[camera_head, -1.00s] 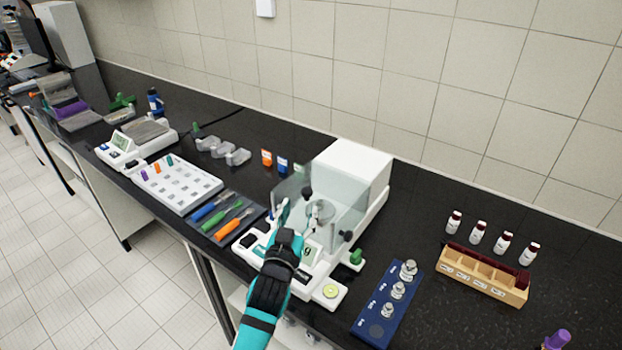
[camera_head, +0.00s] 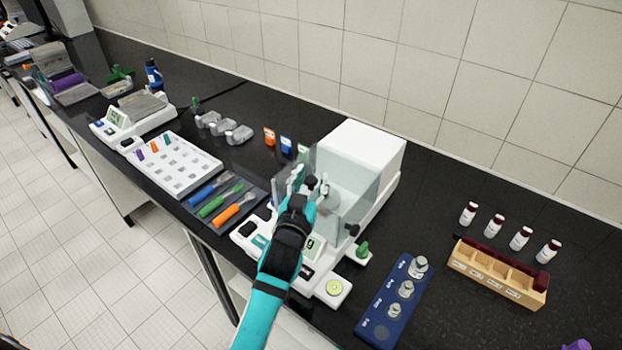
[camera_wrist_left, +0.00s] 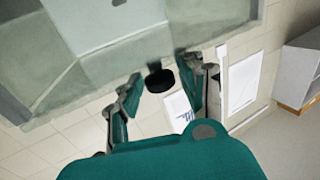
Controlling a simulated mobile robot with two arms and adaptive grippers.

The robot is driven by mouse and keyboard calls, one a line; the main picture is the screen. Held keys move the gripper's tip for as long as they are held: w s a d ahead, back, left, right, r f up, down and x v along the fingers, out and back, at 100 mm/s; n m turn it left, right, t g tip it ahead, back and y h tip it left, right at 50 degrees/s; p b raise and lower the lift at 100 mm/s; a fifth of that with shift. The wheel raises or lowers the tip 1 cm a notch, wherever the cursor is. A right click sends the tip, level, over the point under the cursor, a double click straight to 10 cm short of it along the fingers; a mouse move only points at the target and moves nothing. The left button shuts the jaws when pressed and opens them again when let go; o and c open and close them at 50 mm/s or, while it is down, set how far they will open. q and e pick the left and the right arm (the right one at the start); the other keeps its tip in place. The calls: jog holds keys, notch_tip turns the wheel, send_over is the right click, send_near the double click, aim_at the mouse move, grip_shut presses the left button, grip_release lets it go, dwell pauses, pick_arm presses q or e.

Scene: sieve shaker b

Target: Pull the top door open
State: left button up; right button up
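The analytical balance (camera_head: 361,148) has a white housing and a clear glass draft shield (camera_head: 357,207). A black knob (camera_head: 312,183) shows at the shield near my left gripper (camera_head: 300,186). Several dark knobs show on the shield; another knob (camera_head: 351,229) is at its lower right. In the left wrist view, a black knob (camera_wrist_left: 160,80) on a glass panel (camera_wrist_left: 120,50) lies between the two spread fingers of my left gripper (camera_wrist_left: 163,86). The fingers look apart from it; I cannot tell its exact depth. The right gripper is not in view.
A blue weight tray (camera_head: 379,321) and a wooden vial rack (camera_head: 494,280) are to the right. A mat with coloured tools (camera_head: 247,218) and a white sample tray (camera_head: 185,185) are to the left. The tiled wall (camera_head: 440,60) is behind.

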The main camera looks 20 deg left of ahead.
aim_at(325, 169)
pick_arm(q)
jog(key=shift+w, duration=0.1)
grip_shut()
jog(key=shift+w+f, duration=0.15)
jog(key=shift+w, duration=0.2)
jog(key=shift+w+d+b, duration=0.2)
jog(key=shift+w+d, duration=0.05)
jog(key=shift+w, duration=0.45)
jog(key=shift+w+d+b, duration=0.25)
jog(key=shift+w+d, duration=0.05)
jog(key=shift+w, duration=0.35)
jog(key=shift+w+d+b, duration=0.2)
jog(key=shift+w+d, duration=0.05)
jog(key=shift+w, duration=0.45)
jog(key=shift+c, duration=2.3)
grip_release()
jog(key=shift+s, duration=0.1)
jog(key=o, duration=0.8)
jog(key=shift+d, duration=0.25)
jog(key=shift+a, duration=0.1)
